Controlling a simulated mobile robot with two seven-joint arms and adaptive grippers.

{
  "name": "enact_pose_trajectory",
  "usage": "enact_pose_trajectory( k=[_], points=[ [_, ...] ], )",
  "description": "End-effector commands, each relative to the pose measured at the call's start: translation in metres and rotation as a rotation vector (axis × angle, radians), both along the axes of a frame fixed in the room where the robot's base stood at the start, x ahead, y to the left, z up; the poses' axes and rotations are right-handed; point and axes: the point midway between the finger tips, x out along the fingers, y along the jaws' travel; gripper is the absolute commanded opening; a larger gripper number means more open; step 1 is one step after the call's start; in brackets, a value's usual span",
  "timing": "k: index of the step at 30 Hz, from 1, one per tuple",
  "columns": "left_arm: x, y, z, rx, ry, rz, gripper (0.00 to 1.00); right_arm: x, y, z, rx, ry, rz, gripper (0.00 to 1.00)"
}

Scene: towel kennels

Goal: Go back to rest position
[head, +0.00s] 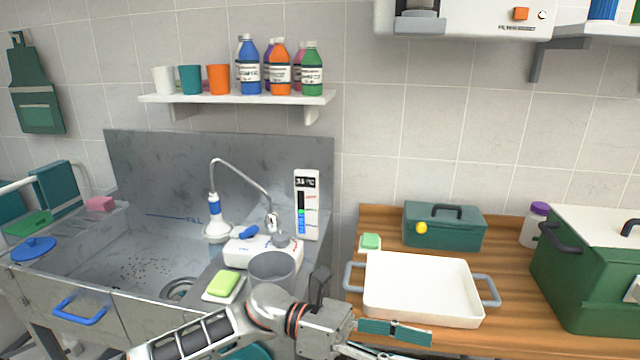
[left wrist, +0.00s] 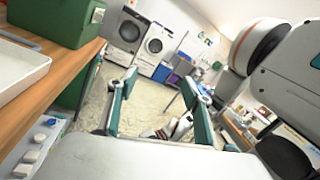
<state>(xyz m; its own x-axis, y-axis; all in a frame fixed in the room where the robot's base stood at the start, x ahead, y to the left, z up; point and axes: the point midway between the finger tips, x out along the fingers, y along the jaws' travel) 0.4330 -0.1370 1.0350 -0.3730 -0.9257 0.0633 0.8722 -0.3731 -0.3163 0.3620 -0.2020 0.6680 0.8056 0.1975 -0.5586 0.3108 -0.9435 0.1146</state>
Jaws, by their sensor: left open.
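My left gripper (head: 400,343) reaches in from the bottom left of the head view, in front of the near edge of the wooden counter and just below the white tray (head: 420,290). In the left wrist view its two teal-padded fingers (left wrist: 158,105) stand well apart with nothing between them. It is open and empty. My right gripper does not show clearly in either view.
A steel tub (head: 130,270) with a shower head (head: 218,230) fills the left. A grey cup (head: 272,270) stands close behind my left arm. A teal box (head: 443,228) and green bin (head: 590,275) stand on the counter. The left wrist view shows open floor and washing machines (left wrist: 128,32).

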Motion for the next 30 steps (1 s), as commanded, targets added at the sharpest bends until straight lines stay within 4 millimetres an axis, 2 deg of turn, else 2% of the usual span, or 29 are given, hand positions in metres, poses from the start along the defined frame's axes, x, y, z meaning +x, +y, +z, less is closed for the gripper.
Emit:
enact_pose_trajectory(
  k=[4,8,11,14,18,20,22,26,30],
  points=[
    [0.011,-0.004,0.009,-0.117,0.334,0.146,0.50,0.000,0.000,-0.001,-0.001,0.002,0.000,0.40],
    [0.034,0.009,0.006,-0.212,0.644,0.268,0.50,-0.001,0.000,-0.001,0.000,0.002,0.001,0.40],
    [0.053,0.027,-0.006,-0.284,0.890,0.358,0.50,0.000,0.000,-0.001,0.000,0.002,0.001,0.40],
    [0.071,0.053,-0.029,-0.358,1.141,0.446,0.50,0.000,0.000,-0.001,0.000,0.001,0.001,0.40],
    [0.088,0.098,-0.078,-0.469,1.496,0.563,0.50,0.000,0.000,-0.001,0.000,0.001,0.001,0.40],
    [0.091,0.121,-0.104,-0.521,1.646,0.613,0.50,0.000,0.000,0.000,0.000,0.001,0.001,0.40],
    [0.089,0.148,-0.138,-0.584,1.821,0.671,0.50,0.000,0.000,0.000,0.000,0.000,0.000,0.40],
    [0.069,0.202,-0.206,-0.718,2.136,0.779,0.50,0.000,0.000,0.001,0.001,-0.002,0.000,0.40],
    [0.029,0.257,-0.274,-0.872,2.427,0.888,0.50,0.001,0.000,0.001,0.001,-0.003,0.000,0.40]
  ],
)
